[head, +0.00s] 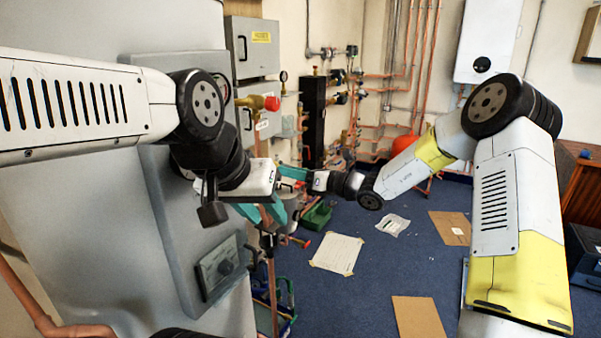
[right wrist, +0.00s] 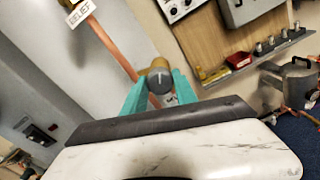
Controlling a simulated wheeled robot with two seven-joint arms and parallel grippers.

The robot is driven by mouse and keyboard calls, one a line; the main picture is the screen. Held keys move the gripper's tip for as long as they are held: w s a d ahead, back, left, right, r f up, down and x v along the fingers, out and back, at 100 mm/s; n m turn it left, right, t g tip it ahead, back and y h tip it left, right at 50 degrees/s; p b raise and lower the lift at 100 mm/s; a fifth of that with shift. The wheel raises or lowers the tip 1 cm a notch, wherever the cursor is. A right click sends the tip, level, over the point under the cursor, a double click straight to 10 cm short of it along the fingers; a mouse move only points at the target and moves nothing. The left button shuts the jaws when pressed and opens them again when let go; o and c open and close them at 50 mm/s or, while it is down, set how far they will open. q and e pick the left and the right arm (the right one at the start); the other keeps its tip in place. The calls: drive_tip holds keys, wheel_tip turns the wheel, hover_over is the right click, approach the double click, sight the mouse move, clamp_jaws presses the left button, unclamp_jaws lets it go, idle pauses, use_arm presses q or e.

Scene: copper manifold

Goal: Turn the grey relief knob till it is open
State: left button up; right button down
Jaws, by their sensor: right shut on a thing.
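The grey relief knob (right wrist: 159,79) shows in the right wrist view as a dark round cap with a pale line, on a brass body on a copper pipe. My right gripper (right wrist: 160,88) has its teal fingers on both sides of the knob, shut on it. In the head view the right gripper (head: 292,173) reaches in from the right, and the knob is hidden there. A white RELIEF tag (right wrist: 80,13) hangs beside the pipe. My left gripper (head: 263,214) is lower, its teal fingers apart near a copper pipe; I see nothing held in it.
A red knob (head: 271,103) on a brass valve sits above the grippers. A grey cabinet (head: 165,215) stands close on the left. Papers (head: 338,253) and a green tray (head: 316,217) lie on the blue floor, which is mostly open at centre.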

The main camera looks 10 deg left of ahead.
drive_tip(key=m, duration=0.5)
drive_tip(key=shift+m, duration=0.4)
idle(0.3)
drive_tip(key=c, duration=1)
unclamp_jaws()
drive_tip(key=shift+o, duration=0.2)
drive_tip(key=v, duration=0.7)
drive_tip(key=shift+d, duration=0.4)
drive_tip(key=shift+s, duration=0.1)
